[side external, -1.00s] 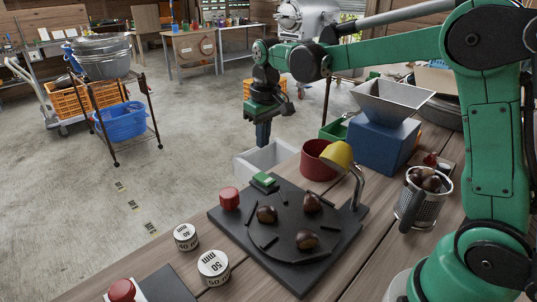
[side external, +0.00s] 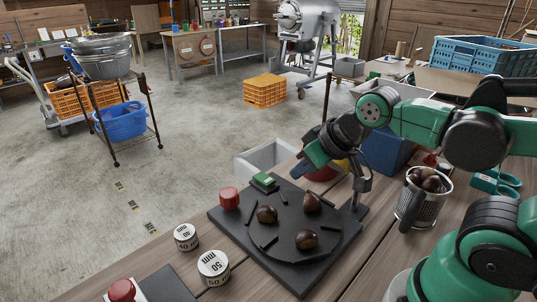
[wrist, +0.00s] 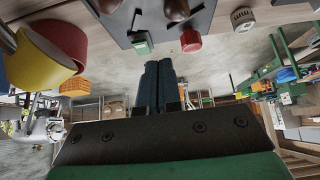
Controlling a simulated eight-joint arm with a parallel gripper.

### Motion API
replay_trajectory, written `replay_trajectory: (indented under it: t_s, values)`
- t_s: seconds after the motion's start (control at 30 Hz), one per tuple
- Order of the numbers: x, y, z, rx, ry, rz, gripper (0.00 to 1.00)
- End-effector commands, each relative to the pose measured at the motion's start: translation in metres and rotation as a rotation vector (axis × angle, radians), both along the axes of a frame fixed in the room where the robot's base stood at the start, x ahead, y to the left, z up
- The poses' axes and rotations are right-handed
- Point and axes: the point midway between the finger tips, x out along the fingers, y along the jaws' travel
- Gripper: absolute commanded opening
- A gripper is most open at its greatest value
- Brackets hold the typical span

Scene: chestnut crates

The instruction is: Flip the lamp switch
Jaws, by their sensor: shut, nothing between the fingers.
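A dark board (side external: 225,215) on the bench carries a small green rocker switch (side external: 264,180) near its far left edge. A red cylindrical knob (side external: 229,198) stands to its left. The lamp's bent metal stem (side external: 358,188) rises at the board's right; its yellow shade (wrist: 42,58) is mostly hidden behind my arm in the side view. My gripper (side external: 296,174) is shut and empty, tilted down-left, above and to the right of the switch and apart from it. In the wrist view the closed fingers (wrist: 158,64) point toward the green switch (wrist: 142,45), with the red knob (wrist: 191,41) beside it.
Several chestnuts (side external: 267,214) lie on the board among dark strips. A white bin (side external: 243,166) is behind it. A red pot (side external: 322,175) and blue hopper box (side external: 384,150) stand close to my arm. Weights (side external: 213,267) sit at front left; a chestnut-filled metal cup (side external: 420,205) is right.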

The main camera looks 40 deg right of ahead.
Motion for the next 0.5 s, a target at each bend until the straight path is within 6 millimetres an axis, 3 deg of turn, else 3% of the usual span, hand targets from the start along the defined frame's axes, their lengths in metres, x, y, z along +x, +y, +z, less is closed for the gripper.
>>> replay_trajectory:
  t_s: [0.27,0.5]
  values:
    - [0.006,-0.002,0.007,-0.046,0.032,0.059,0.0]
    - [0.037,-0.011,0.035,-0.241,0.186,0.38,0.0]
